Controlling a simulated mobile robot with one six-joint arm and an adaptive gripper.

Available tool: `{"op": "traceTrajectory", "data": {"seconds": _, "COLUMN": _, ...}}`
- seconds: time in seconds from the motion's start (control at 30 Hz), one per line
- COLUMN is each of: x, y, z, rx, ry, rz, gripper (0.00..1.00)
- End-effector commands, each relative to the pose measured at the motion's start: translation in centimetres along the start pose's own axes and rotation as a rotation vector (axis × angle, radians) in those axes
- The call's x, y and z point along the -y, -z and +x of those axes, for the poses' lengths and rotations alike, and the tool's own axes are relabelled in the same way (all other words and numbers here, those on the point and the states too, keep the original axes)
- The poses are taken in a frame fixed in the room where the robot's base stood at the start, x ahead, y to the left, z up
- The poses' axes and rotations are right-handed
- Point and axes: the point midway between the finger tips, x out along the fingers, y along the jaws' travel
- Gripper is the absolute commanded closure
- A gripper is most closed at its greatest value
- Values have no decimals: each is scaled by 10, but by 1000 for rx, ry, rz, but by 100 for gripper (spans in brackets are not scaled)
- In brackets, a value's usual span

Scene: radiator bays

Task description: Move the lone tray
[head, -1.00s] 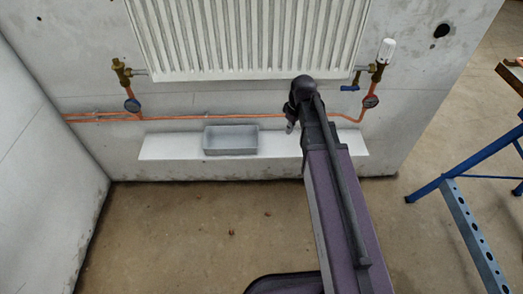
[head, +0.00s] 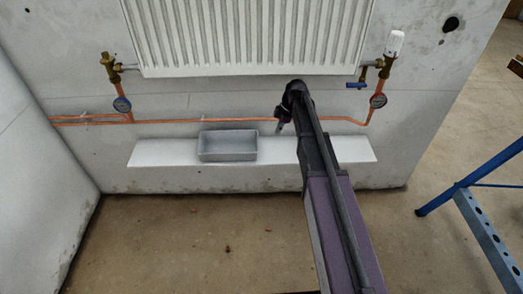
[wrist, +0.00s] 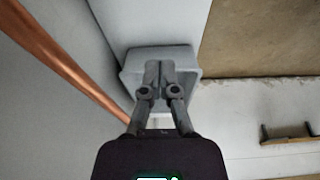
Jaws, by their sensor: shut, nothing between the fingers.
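A grey, open, rectangular tray (head: 228,157) sits on a white ledge (head: 165,152) below the radiator, left of the ledge's middle. My gripper (head: 279,128) is up and to the right of the tray in the head view, apart from it. In the wrist view my gripper's fingers (wrist: 159,68) are together and empty. They point over the tray (wrist: 187,57) and hide part of it.
A copper pipe (head: 190,121) runs along the wall just above the ledge and shows large in the wrist view (wrist: 60,50). A white radiator (head: 250,38) hangs above, with valves at both sides. A blue frame (head: 470,190) stands at the right. The floor in front is clear.

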Motion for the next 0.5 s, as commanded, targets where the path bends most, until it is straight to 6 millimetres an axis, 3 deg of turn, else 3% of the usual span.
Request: {"op": "traceTrajectory", "data": {"seconds": 0.5, "x": 0, "y": 0, "z": 5, "rx": 1, "ry": 0, "rz": 1, "gripper": 100}}
